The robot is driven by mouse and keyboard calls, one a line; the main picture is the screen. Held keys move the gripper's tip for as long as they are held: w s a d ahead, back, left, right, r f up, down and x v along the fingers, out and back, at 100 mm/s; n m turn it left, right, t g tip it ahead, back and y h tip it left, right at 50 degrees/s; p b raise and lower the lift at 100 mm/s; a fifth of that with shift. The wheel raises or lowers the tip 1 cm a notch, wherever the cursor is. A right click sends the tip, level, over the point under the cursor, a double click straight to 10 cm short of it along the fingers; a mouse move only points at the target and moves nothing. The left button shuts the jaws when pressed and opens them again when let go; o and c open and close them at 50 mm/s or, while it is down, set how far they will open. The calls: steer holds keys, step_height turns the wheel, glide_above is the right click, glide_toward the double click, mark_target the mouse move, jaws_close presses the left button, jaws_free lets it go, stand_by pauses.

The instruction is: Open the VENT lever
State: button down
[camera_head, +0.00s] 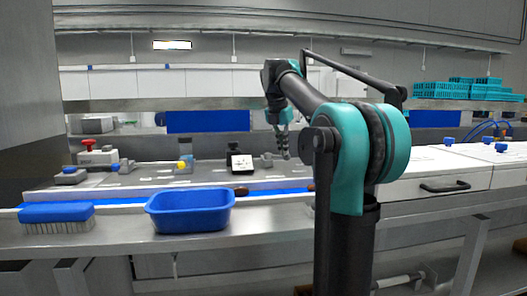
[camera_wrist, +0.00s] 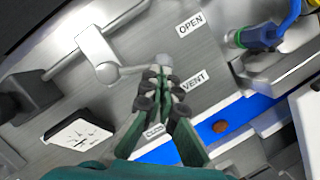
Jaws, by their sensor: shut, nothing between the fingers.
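The VENT lever (camera_wrist: 135,70) shows in the wrist view as a grey hub on a pipe with a thin arm ending in a round grey knob. The arm points right, roughly between the OPEN label (camera_wrist: 190,24) and the partly hidden CLOSED label (camera_wrist: 153,132). The VENT label (camera_wrist: 194,79) is right of the knob. My gripper (camera_wrist: 163,82) is shut and empty, its fingertips right at the knob; I cannot tell whether they touch it. In the head view my gripper (camera_head: 283,152) hangs over the back of the bench, and the lever is not clearly visible there.
A blue-handled fitting (camera_wrist: 262,38) stands to the right in the wrist view. A dark gauge box (camera_wrist: 80,132) with a white face is at lower left. A brown date (camera_wrist: 220,127) lies on the blue belt. A blue tub (camera_head: 190,210) and a brush (camera_head: 57,216) are on the front ledge.

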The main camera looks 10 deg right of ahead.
steer(key=shift+w+d, duration=0.35)
steer(key=shift+w, duration=0.1)
steer(key=shift+w+d, duration=0.15)
steer(key=shift+w, duration=0.15)
stand_by(2.2)
stand_by(1.0)
